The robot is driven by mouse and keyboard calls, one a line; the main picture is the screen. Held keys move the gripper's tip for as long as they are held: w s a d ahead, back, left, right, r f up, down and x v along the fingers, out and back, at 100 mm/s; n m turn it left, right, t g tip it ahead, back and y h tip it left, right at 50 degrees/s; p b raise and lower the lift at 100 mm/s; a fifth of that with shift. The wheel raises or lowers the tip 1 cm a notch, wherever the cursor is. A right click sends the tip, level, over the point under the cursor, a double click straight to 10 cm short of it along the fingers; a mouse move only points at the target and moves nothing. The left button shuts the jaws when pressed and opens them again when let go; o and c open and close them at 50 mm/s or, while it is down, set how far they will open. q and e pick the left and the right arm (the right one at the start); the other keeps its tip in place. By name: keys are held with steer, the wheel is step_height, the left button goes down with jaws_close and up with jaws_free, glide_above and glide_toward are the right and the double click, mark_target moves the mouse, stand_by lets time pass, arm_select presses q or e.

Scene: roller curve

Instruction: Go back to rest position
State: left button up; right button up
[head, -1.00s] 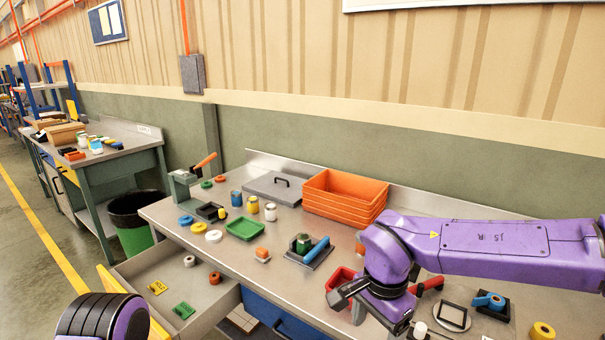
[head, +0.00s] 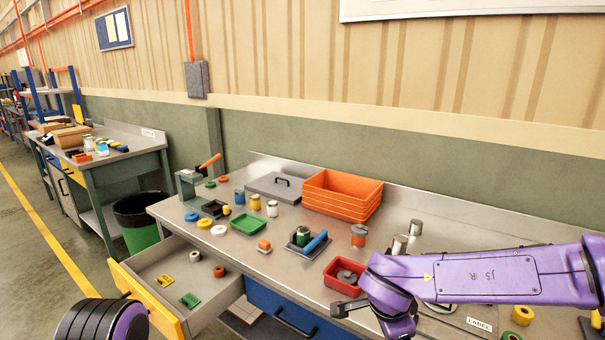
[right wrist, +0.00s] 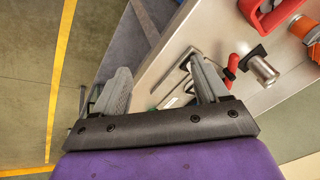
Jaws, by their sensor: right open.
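My right arm reaches in from the right edge in the head view, purple and low over the front of the workbench (head: 290,268). My right gripper (right wrist: 165,85) shows in the right wrist view with its two grey fingers wide apart and nothing between them. Floor, the bench's front edge and part of its top lie beyond the fingers. A dark ribbed and purple part of my left arm shows at the bottom left; the left gripper is out of frame.
A red tray (head: 335,284) with a grey part inside sits close to my right wrist. An open drawer (head: 150,299) juts from the bench's left front. An orange bin (head: 340,195), a green tray (head: 250,223) and several small parts stand farther back.

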steer(key=s+d+f+n+t+h+b, duration=0.1)
steer(key=s+d+f+t, duration=0.15)
steer(key=f, duration=0.75)
steer(key=s+d+f+n+t+h+b, duration=0.15)
steer(key=d+f, duration=0.25)
steer(key=f, duration=0.6)
steer(key=s+d+f+n+g, duration=0.1)
steer(key=s+d+f+n, duration=0.1)
steer(key=s+f, duration=0.3)
steer(key=s+d+f+n+g+y+b, duration=0.1)
steer(key=s+f, duration=0.4)
steer(key=s, duration=0.6)
steer(key=s+d+f+n+g+b, duration=0.1)
steer(key=s+d+f+n+g, duration=0.1)
steer(key=s, duration=0.6)
step_height(320, 180, down, 3)
steer(key=shift+d+r+n+y, duration=0.1)
steer(key=shift+d+n+y, duration=0.25)
steer(key=shift+d+n, duration=0.45)
